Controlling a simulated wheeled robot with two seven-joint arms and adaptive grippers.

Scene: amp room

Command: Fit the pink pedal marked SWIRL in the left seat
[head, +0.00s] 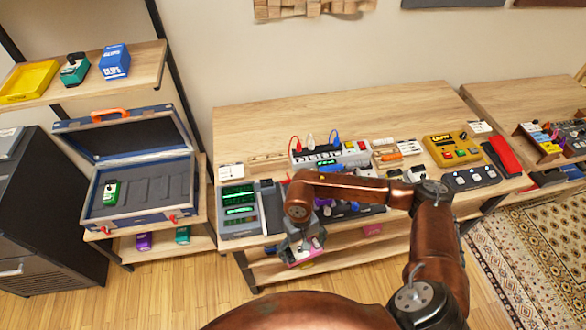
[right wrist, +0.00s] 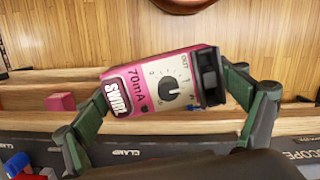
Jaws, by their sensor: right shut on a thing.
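The pink pedal marked SWIRL (right wrist: 165,85) has a black knob and a white face, and sits between the fingers of my right gripper (right wrist: 165,115). In the head view, the right gripper (head: 303,247) holds the pedal (head: 306,260) at the front edge of the table, beside the grey device with green screens. The pedal looks clear of the tabletop. A dark bar labelled CLAMP (right wrist: 130,152) runs below the pedal in the right wrist view. I cannot tell which place is the left seat; my right arm covers part of the table. My left gripper is not in view.
The grey device with green screens (head: 240,211) stands left of the gripper. A white unit with cables (head: 330,153) and a yellow box (head: 452,150) stand behind. An open blue case (head: 130,215) is at left. Bare tabletop lies along the back.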

